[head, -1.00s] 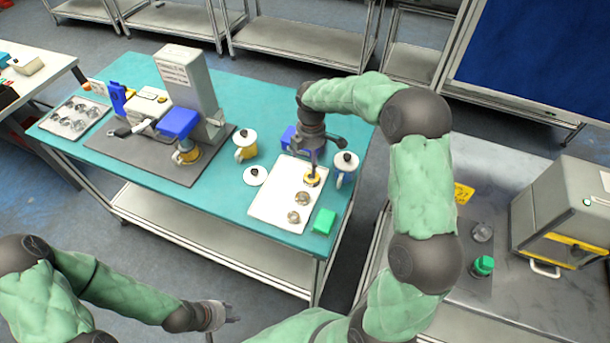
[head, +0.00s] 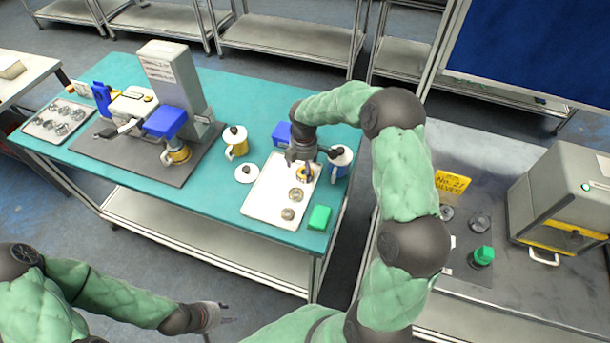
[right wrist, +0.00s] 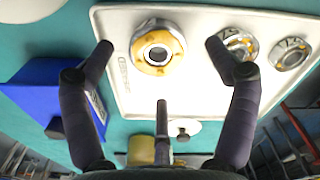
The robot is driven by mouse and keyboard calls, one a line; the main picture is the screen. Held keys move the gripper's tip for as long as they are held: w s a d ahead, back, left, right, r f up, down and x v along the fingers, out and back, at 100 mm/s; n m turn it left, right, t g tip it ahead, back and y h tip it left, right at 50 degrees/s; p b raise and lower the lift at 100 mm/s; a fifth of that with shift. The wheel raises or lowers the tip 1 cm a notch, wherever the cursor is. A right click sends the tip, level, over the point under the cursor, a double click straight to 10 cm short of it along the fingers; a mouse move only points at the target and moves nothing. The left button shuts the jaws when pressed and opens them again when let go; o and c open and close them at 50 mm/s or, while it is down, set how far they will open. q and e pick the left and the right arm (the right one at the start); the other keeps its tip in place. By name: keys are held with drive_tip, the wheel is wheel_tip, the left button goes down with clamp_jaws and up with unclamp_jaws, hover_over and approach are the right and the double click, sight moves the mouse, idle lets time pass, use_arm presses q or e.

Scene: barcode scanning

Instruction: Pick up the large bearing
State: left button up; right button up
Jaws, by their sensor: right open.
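In the head view the bearing (head: 303,175) is at the tray's far end, partly hidden by my right gripper (head: 306,166). That gripper is open and empty, above the bearing. In the right wrist view its fingers (right wrist: 160,62) are spread, with the bearing framed between the two outer tips; I see no contact. My left gripper (head: 217,324) is low in front of the table, fingers spread, apparently empty.
Two smaller bearings (head: 296,195) (head: 288,214) lie on the same tray. A press (head: 178,85) stands on the left.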

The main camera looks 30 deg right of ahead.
wheel_tip(320, 180, down, 3)
drive_tip(key=shift+r, duration=0.2)
drive_tip(key=shift+c, duration=0.3)
drive_tip(key=c, duration=1.4)
drive_tip(key=shift+r, duration=0.15)
